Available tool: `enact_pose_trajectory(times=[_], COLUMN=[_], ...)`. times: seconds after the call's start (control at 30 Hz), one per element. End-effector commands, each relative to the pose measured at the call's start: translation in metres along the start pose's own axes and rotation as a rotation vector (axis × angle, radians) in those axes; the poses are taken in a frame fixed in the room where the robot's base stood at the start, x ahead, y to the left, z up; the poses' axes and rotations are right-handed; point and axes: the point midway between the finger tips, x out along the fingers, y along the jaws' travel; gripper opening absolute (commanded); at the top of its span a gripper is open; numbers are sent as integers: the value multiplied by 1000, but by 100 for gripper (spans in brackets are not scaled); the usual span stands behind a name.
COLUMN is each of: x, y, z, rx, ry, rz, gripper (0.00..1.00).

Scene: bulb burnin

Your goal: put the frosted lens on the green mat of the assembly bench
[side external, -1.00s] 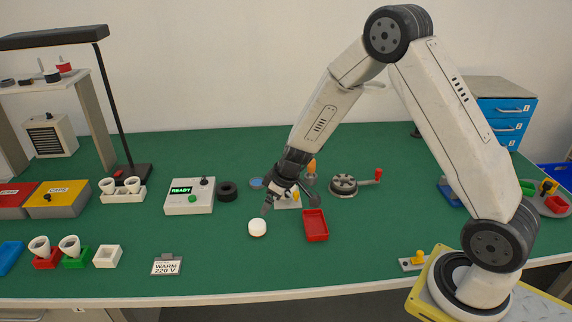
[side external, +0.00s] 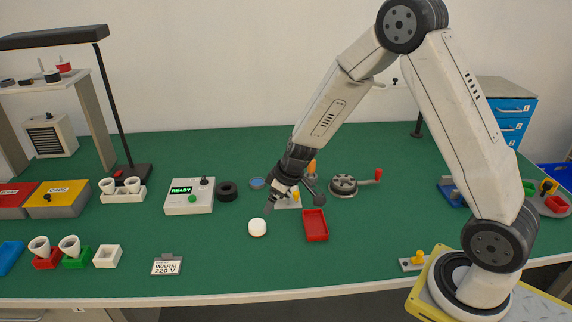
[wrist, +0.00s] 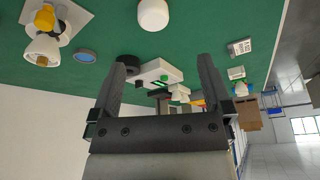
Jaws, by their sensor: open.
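The frosted lens (side external: 257,228), a small white rounded dome, appears to rest on the green mat (side external: 225,265) that covers the bench top. It also shows in the wrist view (wrist: 153,14) at the top edge, beyond my fingertips and partly cut off. My gripper (side external: 271,205) is just above and right of the lens in the side view, tilted down. In the wrist view my gripper (wrist: 163,65) is open, with a wide empty gap between its two fingers. No contact with the lens shows.
A red tray (side external: 316,226) lies right of the lens. A READY box (side external: 189,197) and a black ring (side external: 227,191) are to the left. A crank device (side external: 345,185) stands behind the tray. A WARM 220 V sign (side external: 167,265) is at the front. The mat around the lens is clear.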

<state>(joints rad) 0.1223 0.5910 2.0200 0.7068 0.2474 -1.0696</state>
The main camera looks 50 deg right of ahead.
Motion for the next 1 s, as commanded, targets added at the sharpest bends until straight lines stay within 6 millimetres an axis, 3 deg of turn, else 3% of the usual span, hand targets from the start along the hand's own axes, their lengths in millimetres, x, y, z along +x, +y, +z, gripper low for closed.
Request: enact_pose_trajectory(times=[0.27, 0.6, 0.8, 1.0], x=[-53, -108, -123, -125], y=[-35, -69, -76, -78], z=[32, 94, 118, 124], rx=[83, 208, 255, 269], ry=[-53, -121, -137, -141], rz=[4, 60, 93, 101], gripper=[100, 100, 100, 100])
